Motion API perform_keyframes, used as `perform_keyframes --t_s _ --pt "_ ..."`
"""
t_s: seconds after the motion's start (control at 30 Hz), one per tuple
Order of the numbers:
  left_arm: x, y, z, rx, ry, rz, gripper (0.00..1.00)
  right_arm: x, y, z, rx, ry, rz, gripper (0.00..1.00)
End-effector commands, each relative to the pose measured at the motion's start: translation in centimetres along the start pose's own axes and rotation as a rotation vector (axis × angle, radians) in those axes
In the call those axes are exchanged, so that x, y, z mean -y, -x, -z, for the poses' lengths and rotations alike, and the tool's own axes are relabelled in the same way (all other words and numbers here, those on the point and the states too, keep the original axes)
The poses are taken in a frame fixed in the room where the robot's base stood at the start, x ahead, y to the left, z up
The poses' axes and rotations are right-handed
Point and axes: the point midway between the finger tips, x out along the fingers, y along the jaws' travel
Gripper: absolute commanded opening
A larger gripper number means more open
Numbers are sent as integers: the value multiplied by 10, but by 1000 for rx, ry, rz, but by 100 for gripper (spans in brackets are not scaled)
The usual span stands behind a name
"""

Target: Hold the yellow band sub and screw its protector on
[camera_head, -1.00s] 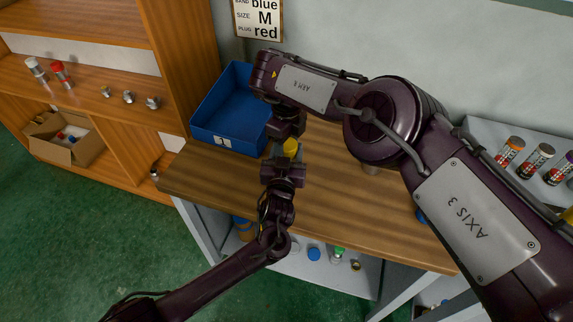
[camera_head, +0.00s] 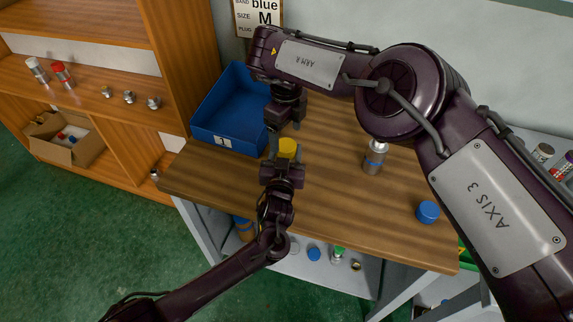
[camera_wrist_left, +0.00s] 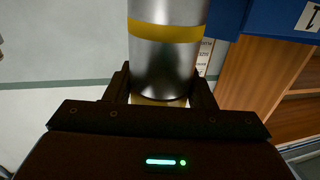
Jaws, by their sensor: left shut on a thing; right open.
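My left gripper (camera_head: 283,161) is shut on the yellow band sub, a silver cylinder (camera_wrist_left: 165,65) with a yellow band (camera_wrist_left: 165,31) in the left wrist view. It holds the sub above the table, and the sub's upper end is cut off in that view. In the head view a yellow cap-like piece (camera_head: 287,146) shows at the top of the held sub. It looks like the protector, but how far it is seated cannot be told. My right gripper (camera_head: 285,132) is open just above this yellow piece, its fingers pointing down.
A blue bin (camera_head: 228,112) stands at the table's back left. A blue-banded silver sub (camera_head: 376,157) stands to the right, and a blue cap (camera_head: 428,211) lies near the right edge. The wooden table (camera_head: 335,200) between is clear. A sign (camera_head: 262,14) hangs behind.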

Motion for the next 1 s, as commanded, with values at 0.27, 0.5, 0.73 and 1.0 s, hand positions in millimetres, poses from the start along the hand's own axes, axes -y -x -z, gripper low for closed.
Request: perform_keyframes --t_s 0.27,0.5,0.73,1.0 --pt "0 -1 1 -3 2 0 0 1 -2 1 -2 2 1 97" --pt "-1 -1 3 -7 4 -1 0 2 7 0 0 3 4 97" --pt "-1 -1 4 -9 5 -1 0 1 46 0 0 3 5 97" --pt "-2 -2 5 -12 6 -1 0 0 73 1 -1 3 3 97"
